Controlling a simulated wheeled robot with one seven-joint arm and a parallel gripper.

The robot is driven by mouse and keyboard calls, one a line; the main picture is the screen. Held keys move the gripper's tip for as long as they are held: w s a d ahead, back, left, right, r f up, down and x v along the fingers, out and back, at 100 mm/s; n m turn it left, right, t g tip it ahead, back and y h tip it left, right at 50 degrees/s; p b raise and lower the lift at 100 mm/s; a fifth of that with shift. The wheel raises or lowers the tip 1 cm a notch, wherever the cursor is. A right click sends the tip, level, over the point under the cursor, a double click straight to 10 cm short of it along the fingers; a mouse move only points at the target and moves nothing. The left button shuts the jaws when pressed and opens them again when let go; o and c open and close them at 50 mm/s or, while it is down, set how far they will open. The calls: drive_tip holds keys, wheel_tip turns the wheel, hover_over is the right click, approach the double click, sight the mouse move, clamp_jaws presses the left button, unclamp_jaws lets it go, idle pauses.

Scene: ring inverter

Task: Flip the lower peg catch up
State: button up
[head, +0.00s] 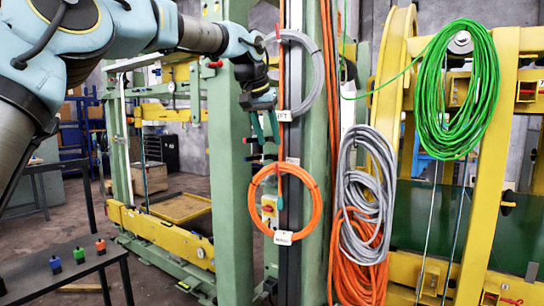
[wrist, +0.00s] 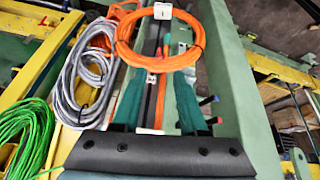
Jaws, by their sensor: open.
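The lower peg is on the dark rail of the green post, at the top of an orange cable ring (head: 284,203). A small red piece (head: 280,172), perhaps its catch, shows there; its exact position is unclear. The orange ring hangs with a white tag (head: 283,238) at its bottom. In the wrist view the ring (wrist: 118,38) appears inverted, ahead of the fingers. My gripper (head: 266,138) is above the ring, fingers pointing down, apart and empty. In the wrist view my gripper (wrist: 156,80) shows two green fingers either side of the rail.
A grey cable ring (head: 318,75) hangs higher on the same rail, close to my wrist. Red- and blue-tipped levers (head: 250,157) stick out left of the rail. Grey (head: 350,170), orange (head: 360,270) and green (head: 430,95) coils hang at right. A dark table (head: 70,262) holds small coloured blocks.

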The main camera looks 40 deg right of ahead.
drive_tip(key=shift+s+a+r, duration=0.1)
drive_tip(key=shift+a+r, duration=0.15)
drive_tip(key=shift+r, duration=0.35)
drive_tip(key=shift+f, duration=0.1)
drive_tip(key=s+d+f+m+h+b, duration=0.3)
drive_tip(key=s+f+b, duration=0.4)
drive_tip(key=b, duration=0.9)
drive_tip(key=n+t+h+b, duration=0.4)
drive_tip(key=t+h+b, duration=0.3)
drive_tip(key=b, duration=1.6)
approach(276, 166)
drive_tip(key=shift+g+h, duration=0.5)
drive_tip(key=p+x, duration=0.1)
drive_tip(key=x, duration=0.3)
drive_tip(key=p+x, duration=0.2)
drive_tip(key=x, duration=0.2)
drive_tip(key=shift+w+a+f, duration=0.15)
drive_tip(key=shift+w+f, duration=0.1)
drive_tip(key=shift+w, duration=0.15)
